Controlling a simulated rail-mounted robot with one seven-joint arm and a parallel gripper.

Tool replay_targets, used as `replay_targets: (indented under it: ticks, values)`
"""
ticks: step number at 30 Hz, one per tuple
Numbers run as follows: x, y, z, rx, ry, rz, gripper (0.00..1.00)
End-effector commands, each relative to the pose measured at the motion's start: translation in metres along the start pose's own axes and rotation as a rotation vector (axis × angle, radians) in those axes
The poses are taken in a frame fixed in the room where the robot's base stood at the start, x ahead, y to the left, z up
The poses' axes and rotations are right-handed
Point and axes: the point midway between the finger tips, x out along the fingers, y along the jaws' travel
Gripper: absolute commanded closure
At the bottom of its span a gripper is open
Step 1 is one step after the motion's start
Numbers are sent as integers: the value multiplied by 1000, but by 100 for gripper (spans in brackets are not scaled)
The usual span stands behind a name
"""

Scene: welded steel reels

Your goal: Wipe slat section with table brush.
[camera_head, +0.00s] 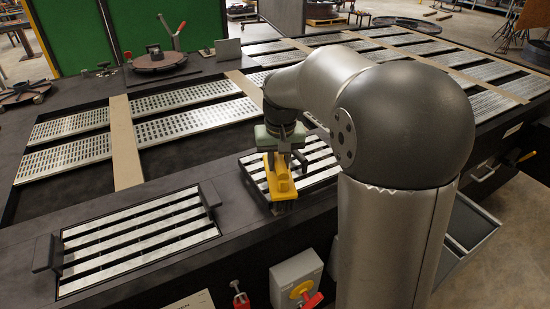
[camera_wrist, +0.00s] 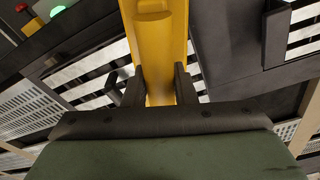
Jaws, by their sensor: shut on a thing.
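My gripper (camera_head: 283,160) is shut on the yellow handle of the table brush (camera_head: 281,182). The brush hangs with its dark bristles downward at the front left corner of the right slat section (camera_head: 320,165). I cannot tell whether the bristles touch the surface. In the wrist view the yellow handle (camera_wrist: 162,60) lies between the two dark fingers of my gripper (camera_wrist: 160,88). A second slat section (camera_head: 140,235), with bright metal strips and dark gaps, lies at the front left. My arm hides part of the right slat section.
Black handles (camera_head: 47,254) stand up at the ends of the left slat section. A grey box with a red and yellow switch (camera_head: 300,285) is on the table's front face. Perforated metal panels (camera_head: 190,98) and a round fixture (camera_head: 160,60) lie farther back.

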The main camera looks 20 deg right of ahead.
Motion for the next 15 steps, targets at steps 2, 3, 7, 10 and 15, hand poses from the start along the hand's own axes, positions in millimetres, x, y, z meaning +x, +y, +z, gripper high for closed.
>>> replay_targets:
  ticks: [2,3,7,10,15]
  values:
    - [-22,0,-4,0,5,0,100]
    - [-26,0,-4,-1,3,0,100]
    - [-37,0,-6,-1,3,0,100]
    - [-46,-1,-7,-1,3,0,100]
    - [-61,-1,-9,-1,4,0,100]
